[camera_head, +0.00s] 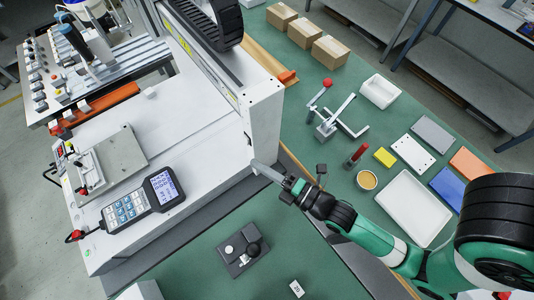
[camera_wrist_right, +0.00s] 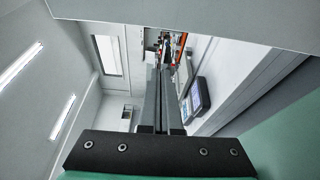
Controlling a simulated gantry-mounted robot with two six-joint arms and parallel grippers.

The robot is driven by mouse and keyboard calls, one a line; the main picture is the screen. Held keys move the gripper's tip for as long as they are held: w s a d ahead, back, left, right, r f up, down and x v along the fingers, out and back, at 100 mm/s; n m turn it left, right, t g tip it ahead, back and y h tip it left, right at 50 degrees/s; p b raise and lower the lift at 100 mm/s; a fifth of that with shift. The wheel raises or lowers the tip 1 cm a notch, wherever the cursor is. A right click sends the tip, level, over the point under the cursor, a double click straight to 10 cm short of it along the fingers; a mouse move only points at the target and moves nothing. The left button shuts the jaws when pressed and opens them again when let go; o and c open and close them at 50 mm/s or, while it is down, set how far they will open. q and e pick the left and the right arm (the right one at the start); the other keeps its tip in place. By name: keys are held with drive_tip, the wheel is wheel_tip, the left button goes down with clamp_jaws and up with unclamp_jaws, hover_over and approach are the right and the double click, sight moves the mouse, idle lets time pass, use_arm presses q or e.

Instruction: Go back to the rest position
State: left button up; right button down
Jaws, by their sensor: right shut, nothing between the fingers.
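My right gripper (camera_head: 260,168) comes in from the lower right on its green and black arm. Its fingertips are beside the front face of the white gantry machine (camera_head: 265,115), and I cannot tell whether they touch it. In the right wrist view the two long grey fingers (camera_wrist_right: 164,90) lie together, shut, with nothing between them. The handheld controller (camera_head: 140,203) with a lit screen lies on the machine's white bed; it also shows in the right wrist view (camera_wrist_right: 195,98). My left gripper is not in view.
A metal fixture plate (camera_head: 108,165) sits on the bed. The green table holds a toggle clamp (camera_head: 332,120), a white tray (camera_head: 413,208), a small round cup (camera_head: 367,180), coloured blocks and cardboard boxes (camera_head: 304,32).

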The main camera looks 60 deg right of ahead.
drive_tip(key=shift+s+a, duration=0.2)
drive_tip(key=shift+s, duration=0.95)
